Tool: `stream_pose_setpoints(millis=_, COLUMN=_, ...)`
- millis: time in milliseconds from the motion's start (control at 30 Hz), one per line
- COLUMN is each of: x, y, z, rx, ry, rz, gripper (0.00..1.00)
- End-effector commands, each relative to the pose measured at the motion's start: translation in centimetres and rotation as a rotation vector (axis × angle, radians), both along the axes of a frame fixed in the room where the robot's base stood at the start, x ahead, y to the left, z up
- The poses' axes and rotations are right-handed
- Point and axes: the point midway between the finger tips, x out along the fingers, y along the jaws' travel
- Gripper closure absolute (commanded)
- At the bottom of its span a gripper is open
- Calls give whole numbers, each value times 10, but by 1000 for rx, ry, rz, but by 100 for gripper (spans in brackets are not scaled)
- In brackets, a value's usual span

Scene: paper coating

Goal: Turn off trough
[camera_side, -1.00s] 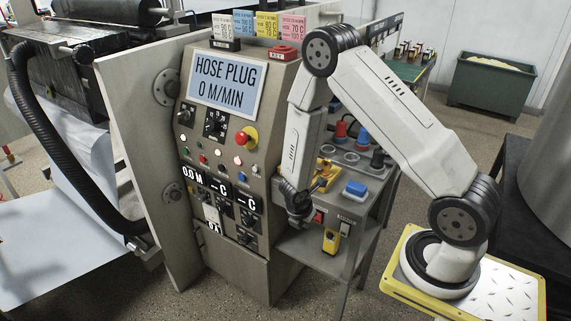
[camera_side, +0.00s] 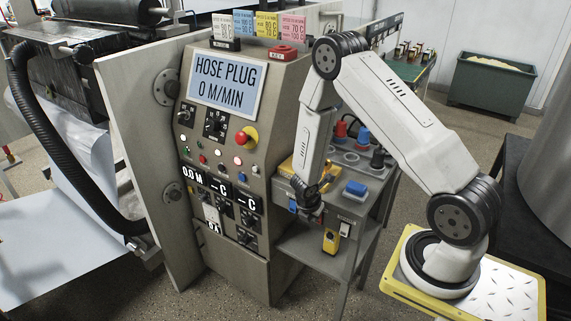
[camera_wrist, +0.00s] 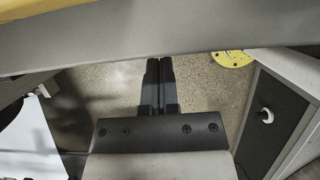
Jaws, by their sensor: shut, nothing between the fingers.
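My gripper (camera_side: 312,212) is at the front edge of the grey cart (camera_side: 335,262), beside the control cabinet. In the wrist view its two dark fingers (camera_wrist: 160,66) are closed together and empty, pointing at a grey edge. A light switch (camera_side: 345,229) with an unreadable label is on the cart front, just right of my gripper. A blue part (camera_side: 292,206) is on the cart front to its left. My gripper covers the place where a red switch showed earlier. I cannot read which control is for the trough, or see whether the fingers touch anything.
The cabinet screen (camera_side: 228,84) reads "HOSE PLUG 0 M/MIN". A yellow device (camera_side: 331,241) hangs below the light switch. A blue block (camera_side: 355,188) and several coloured plugs are on the cart top. The wrist view shows a white knob (camera_wrist: 266,115) on a dark panel.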

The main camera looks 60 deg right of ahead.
Motion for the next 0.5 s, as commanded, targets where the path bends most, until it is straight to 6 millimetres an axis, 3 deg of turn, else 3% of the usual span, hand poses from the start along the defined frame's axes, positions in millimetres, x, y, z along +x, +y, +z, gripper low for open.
stream_pose_setpoints(millis=500, x=0, y=-9, z=2, rx=-1, ry=0, rz=-1, gripper=100)
